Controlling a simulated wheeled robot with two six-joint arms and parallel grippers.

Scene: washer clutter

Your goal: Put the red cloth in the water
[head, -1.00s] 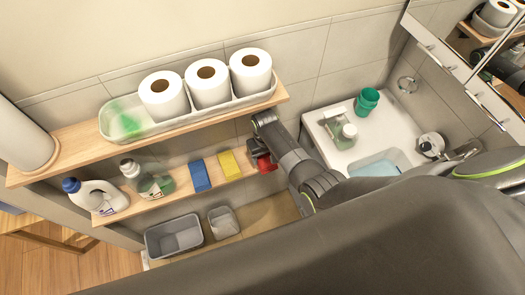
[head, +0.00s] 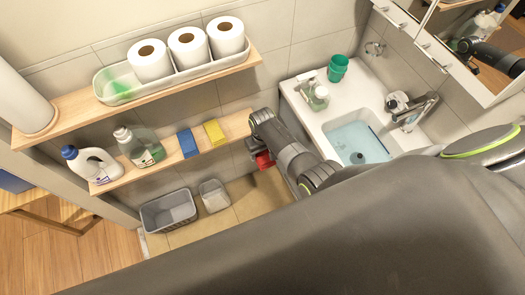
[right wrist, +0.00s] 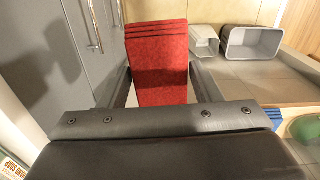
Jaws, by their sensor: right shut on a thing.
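The red cloth (head: 264,160) hangs from my right gripper (head: 257,155), which is shut on it. In the right wrist view the folded red cloth (right wrist: 158,65) sits between the two fingers. My right gripper is in the air just off the right end of the lower shelf, left of the sink counter. The water (head: 358,143) lies light blue in the white sink basin, to the right of the gripper, with a dark drain at its bottom. My left gripper is not in view.
The lower shelf (head: 225,137) holds bottles, a blue sponge (head: 187,143) and a yellow sponge (head: 214,132). The faucet (head: 418,110) rises behind the basin's right side. A green cup (head: 338,68) and a soap bottle (head: 319,98) stand on the counter. Grey bins (head: 168,212) stand below.

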